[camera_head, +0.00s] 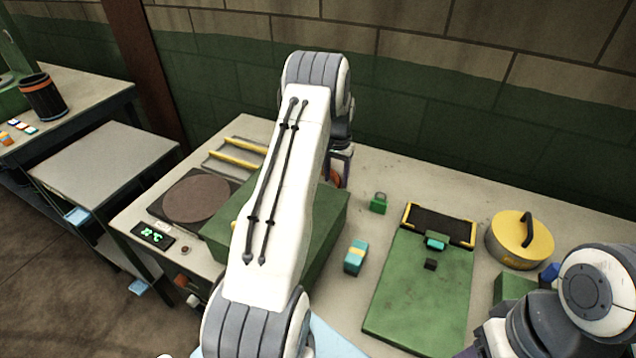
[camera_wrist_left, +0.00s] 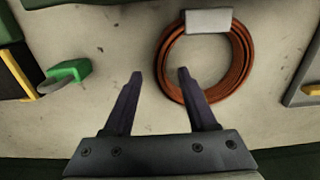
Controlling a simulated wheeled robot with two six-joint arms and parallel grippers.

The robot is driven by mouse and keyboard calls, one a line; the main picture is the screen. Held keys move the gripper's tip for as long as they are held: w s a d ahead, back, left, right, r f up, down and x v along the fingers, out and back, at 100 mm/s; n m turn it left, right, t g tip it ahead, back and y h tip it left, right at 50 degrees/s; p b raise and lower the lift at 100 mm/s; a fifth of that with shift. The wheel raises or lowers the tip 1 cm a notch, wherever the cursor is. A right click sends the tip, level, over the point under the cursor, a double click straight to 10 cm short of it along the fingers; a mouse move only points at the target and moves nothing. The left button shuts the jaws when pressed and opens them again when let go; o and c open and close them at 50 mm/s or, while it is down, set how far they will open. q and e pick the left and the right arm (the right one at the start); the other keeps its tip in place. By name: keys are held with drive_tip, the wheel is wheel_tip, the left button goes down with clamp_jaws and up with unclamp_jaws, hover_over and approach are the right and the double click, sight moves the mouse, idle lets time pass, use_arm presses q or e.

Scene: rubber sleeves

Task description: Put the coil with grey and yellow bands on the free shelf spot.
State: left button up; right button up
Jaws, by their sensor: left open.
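An orange-brown coil (camera_wrist_left: 172,72) lies flat on the workbench, with a light grey band at its top edge in the left wrist view. I see no yellow band on it. In the head view only a sliver of the coil (camera_head: 335,178) shows, behind my left arm. My left gripper (camera_wrist_left: 160,74) is open and empty; its right fingertip overlaps the coil's left rim in the picture, and contact cannot be told. It is partly hidden by my arm in the head view (camera_head: 342,165). My right arm shows at lower right, its gripper out of view. I cannot make out a free shelf spot.
A green padlock (camera_head: 379,203) lies near the coil. A grey-topped stand (camera_head: 105,160) is at left.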

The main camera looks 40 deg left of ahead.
sight(337, 185)
use_arm(q)
drive_tip(key=f+p, duration=0.1)
drive_tip(key=f, duration=0.2)
drive_tip(key=shift+w+f+p, duration=0.25)
drive_tip(key=shift+w+p, duration=0.1)
drive_tip(key=shift+f, duration=0.6)
clamp_jaws()
idle(0.5)
drive_tip(key=shift+w+r, duration=0.1)
drive_tip(key=shift+w, duration=0.05)
